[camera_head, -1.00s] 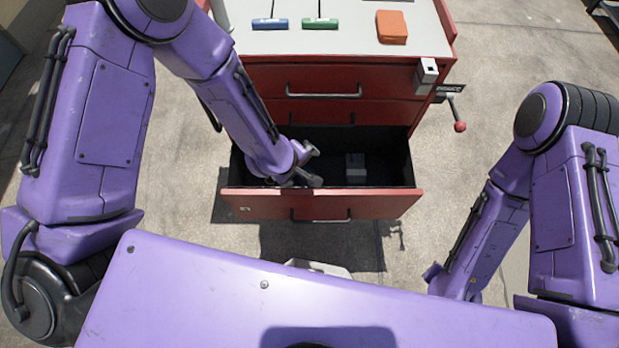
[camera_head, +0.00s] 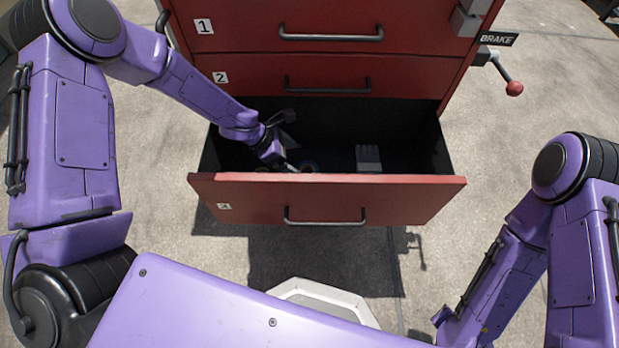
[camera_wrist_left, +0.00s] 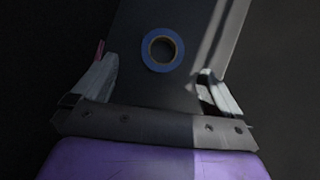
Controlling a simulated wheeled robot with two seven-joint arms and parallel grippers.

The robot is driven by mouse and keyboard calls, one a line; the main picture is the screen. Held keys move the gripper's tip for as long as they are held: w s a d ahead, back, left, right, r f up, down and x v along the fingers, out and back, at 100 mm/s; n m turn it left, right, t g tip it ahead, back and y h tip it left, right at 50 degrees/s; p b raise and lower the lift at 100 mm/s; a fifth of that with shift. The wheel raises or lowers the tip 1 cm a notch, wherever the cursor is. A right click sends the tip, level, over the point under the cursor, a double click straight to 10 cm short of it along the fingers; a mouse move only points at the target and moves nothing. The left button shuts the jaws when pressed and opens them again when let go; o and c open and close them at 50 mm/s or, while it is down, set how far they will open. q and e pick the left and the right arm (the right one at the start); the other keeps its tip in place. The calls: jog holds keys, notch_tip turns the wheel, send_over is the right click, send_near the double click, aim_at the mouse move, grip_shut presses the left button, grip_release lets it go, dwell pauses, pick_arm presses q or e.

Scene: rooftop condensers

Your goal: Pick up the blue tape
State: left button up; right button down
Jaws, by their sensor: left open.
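The blue tape (camera_wrist_left: 147,50) is a roll with a blue outer ring and a pale core. In the left wrist view it lies flat on a dark surface, ahead of my open left gripper (camera_wrist_left: 160,86) and roughly midway between its fingers, with nothing gripped. In the head view my left gripper (camera_head: 289,150) reaches down into the open bottom drawer (camera_head: 330,200). The blue tape (camera_head: 309,166) shows there only dimly, in shadow beside the fingers and partly hidden. My right arm is at the right, but its gripper is not visible.
A grey block (camera_head: 368,158) sits in the drawer right of my left gripper. The red cabinet's upper drawers (camera_head: 330,73) are shut. A brake lever with a red knob (camera_head: 514,88) sticks out at the cabinet's right side. The drawer's right part is clear.

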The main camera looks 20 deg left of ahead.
aim_at(307, 170)
pick_arm(q)
jog(key=x, duration=0.2)
jog(key=shift+f, duration=0.25)
jog(key=b+x, duration=0.1)
jog(key=x, duration=0.1)
jog(key=b+x, duration=0.2)
jog(key=x, duration=0.1)
jog(key=shift+s+f, duration=0.1)
jog(key=shift+s, duration=0.1)
jog(key=shift+d, duration=0.1)
pick_arm(e)
notch_tip(307, 170, down, 4)
jog(key=shift+r, duration=0.1)
pick_arm(q)
jog(key=c, duration=1.1)
